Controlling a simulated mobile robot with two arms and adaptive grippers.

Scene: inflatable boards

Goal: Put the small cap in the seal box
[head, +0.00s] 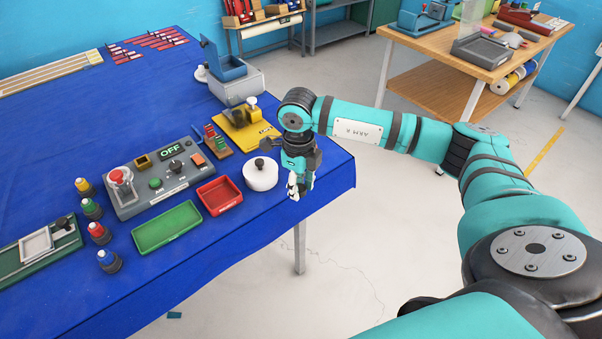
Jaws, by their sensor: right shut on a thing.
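My right gripper (299,188) hangs with its fingers pointing down at the table's right edge, right of a white round pot. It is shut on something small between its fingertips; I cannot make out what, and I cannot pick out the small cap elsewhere. A grey box with a raised blue lid (222,64) stands at the back right of the table and may be the seal box; it is up and left of the gripper and apart from it. My left gripper is not in view.
The white pot (260,176) with a black knob, a red tray (219,196), a green tray (167,228) and a yellow stand (246,130) are near the gripper. A control panel (160,178) and several coloured-top bottles stand left. The blue table's (90,125) back middle is clear.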

